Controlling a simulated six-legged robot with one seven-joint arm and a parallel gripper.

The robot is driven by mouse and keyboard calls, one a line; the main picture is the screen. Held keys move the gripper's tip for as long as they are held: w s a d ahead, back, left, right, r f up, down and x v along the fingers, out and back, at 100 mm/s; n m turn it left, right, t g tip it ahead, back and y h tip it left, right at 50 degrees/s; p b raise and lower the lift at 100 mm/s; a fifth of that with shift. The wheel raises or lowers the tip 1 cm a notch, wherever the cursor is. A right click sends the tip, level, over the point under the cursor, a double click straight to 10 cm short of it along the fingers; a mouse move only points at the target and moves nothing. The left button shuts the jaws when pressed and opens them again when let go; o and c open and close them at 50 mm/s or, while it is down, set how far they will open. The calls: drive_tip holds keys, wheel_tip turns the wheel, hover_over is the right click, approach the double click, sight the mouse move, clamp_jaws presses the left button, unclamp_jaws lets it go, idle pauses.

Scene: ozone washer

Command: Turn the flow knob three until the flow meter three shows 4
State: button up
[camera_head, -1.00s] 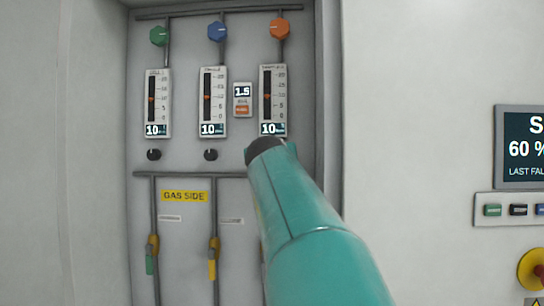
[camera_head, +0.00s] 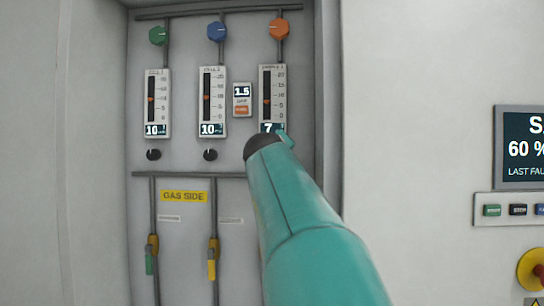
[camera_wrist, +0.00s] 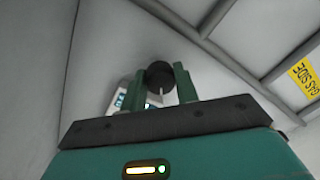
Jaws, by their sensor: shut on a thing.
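The third flow meter (camera_head: 279,93) is the rightmost of a row on the grey panel. Its digital display (camera_head: 267,128) shows 7, partly covered by my arm, and its orange float sits below the middle of the scale. The black flow knob three (camera_wrist: 160,72) shows in the wrist view, with a white pointer mark. My gripper (camera_wrist: 160,86) is shut on this knob, one green finger on each side. In the head view my arm hides the knob and most of the gripper.
Two more flow meters (camera_head: 157,102) (camera_head: 212,100) both read 10, with black knobs (camera_head: 153,155) (camera_head: 210,155) below. A small 1.5 display (camera_head: 242,92) sits between meters. Coloured valve knobs (camera_head: 217,31) are above, pipes below. A screen (camera_head: 523,147) and buttons are right.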

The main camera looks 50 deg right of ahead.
drive_tip(key=n, duration=0.8)
drive_tip(key=shift+g, duration=0.3)
drive_tip(key=shift+n, duration=0.4)
drive_tip(key=o, duration=0.9)
drive_tip(key=shift+a, duration=0.15)
drive_tip(key=shift+o, duration=0.4)
drive_tip(key=f+v, duration=0.1)
drive_tip(key=v, duration=1.2)
drive_tip(key=shift+a+r, duration=0.25)
drive_tip(key=shift+r, duration=0.1)
